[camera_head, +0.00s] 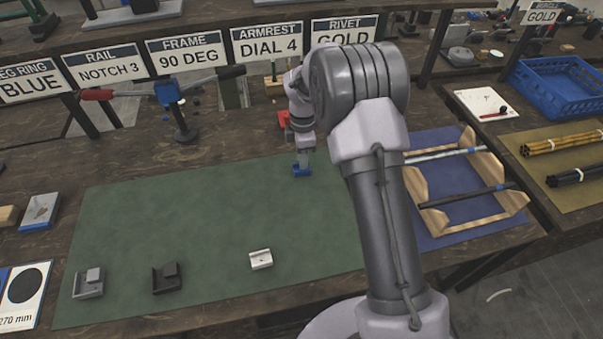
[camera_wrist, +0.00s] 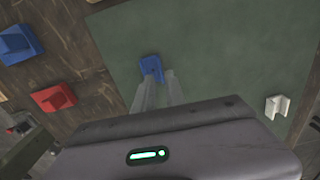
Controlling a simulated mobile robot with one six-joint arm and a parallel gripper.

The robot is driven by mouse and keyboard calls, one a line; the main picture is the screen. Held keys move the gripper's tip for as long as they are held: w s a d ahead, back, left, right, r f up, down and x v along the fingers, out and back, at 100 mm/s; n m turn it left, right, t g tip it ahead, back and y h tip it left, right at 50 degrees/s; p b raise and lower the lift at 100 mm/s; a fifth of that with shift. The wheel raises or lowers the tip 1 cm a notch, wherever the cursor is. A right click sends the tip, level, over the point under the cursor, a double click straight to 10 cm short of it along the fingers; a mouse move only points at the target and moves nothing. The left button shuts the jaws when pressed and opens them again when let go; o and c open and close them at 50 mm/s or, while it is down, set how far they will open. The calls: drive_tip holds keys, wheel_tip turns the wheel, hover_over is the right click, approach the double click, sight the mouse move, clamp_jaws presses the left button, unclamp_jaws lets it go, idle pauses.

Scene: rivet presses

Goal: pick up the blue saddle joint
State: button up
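The blue saddle joint (camera_head: 302,170) sits on the green mat (camera_head: 215,215), near its far edge, directly under my gripper (camera_head: 304,158). In the wrist view, the blue saddle joint (camera_wrist: 151,67) shows at the tips of my gripper's fingers (camera_wrist: 159,80). The two fingers stand apart with a gap between them, so the gripper is open. Whether the fingertips touch the joint I cannot tell.
A white joint (camera_head: 261,259), a dark joint (camera_head: 167,278) and a grey joint (camera_head: 89,283) lie along the mat's near side. A red block (camera_wrist: 53,97) and another blue block (camera_wrist: 17,44) are off the mat. A wooden rack (camera_head: 480,205) stands right.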

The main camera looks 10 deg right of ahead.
sight(303, 171)
wheel_tip(303, 171, down, 5)
drive_tip(key=shift+s+r+b, duration=0.1)
drive_tip(key=shift+r+b, duration=0.1)
drive_tip(key=shift+b, duration=0.75)
drive_tip(key=shift+r, duration=0.15)
clamp_jaws()
drive_tip(key=shift+r, duration=0.15)
